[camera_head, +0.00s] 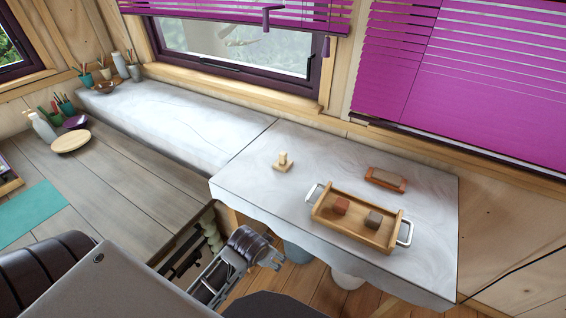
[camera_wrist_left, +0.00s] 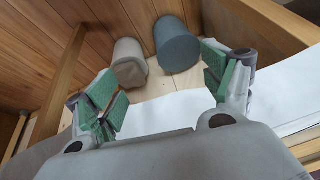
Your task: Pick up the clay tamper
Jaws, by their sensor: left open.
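My left gripper (camera_head: 272,262) is low in front of the table's front edge, below and apart from the tamper. In the left wrist view, my left gripper (camera_wrist_left: 165,92) is open, with green pads apart and nothing between them. The tamper does not show in that view. My right gripper is not in view.
A wooden tray (camera_head: 350,238) with metal handles holds two small blocks, with a reddish-brown block (camera_head: 386,179) behind it. The white cloth (camera_head: 235,185) hangs over the table's front edge. Beige (camera_wrist_left: 130,62) and blue-grey (camera_wrist_left: 177,45) cylinders stand below. Table space around the tamper is clear.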

